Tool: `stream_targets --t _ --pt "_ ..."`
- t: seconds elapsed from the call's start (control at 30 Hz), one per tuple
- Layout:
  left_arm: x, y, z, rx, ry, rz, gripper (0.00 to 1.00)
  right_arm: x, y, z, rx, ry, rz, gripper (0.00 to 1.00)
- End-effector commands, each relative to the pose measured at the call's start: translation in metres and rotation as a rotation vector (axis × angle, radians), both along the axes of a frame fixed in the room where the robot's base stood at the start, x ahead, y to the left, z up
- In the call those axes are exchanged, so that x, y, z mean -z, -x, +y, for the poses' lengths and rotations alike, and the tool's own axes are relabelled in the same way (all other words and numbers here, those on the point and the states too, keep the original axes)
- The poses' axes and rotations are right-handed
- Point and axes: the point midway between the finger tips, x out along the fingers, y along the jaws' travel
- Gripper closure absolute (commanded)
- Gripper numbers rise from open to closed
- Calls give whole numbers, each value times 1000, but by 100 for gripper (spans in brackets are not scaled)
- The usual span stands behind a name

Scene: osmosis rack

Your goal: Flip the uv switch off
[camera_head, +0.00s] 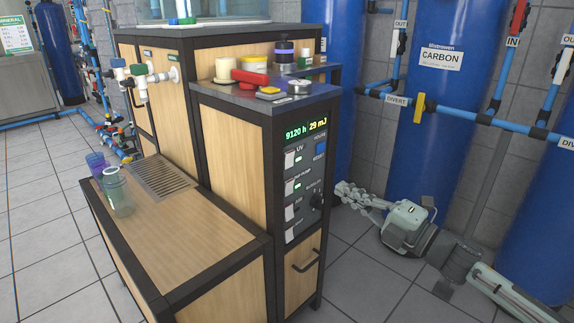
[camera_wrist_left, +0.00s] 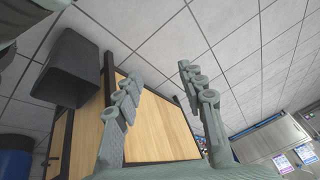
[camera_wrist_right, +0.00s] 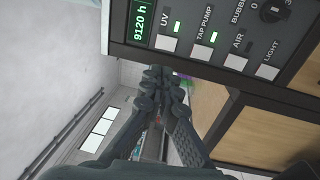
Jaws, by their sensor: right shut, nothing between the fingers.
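The control panel is on the front of the wooden cabinet in the head view. Its UV switch (camera_head: 290,160) is a white rocker at the top of the switch column, with a lit green light beside it. The right wrist view shows the UV switch (camera_wrist_right: 166,44) and its green light (camera_wrist_right: 176,27) close up. My right gripper (camera_head: 345,192) is shut and empty, to the right of the panel and apart from it; its fingertips (camera_wrist_right: 162,74) show below the UV switch in the right wrist view. My left gripper (camera_wrist_left: 157,76) is open and empty, outside the head view.
Below UV are the tap pump switch (camera_head: 289,187) and more rockers, with a knob (camera_head: 317,201) at right. Jars and a red item (camera_head: 249,78) stand on the cabinet top. Blue tanks (camera_head: 433,110) stand behind my right arm.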

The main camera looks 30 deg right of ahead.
Motion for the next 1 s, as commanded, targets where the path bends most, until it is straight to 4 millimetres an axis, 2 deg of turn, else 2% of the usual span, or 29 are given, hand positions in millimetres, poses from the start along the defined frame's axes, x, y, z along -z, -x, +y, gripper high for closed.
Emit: stream_targets --t 0.23,0.37,0.77,1.0 --pt "0 0 0 0 0 0 60 0 -1 0 3 -3 1 100" --pt "0 -1 0 1 1 -3 60 -1 -9 3 2 -3 0 100" --pt "-1 -1 -1 2 1 -5 60 -12 -77 25 4 -2 -2 100" --pt "1 10 6 -17 -11 47 60 -16 -112 38 4 -4 -1 100"
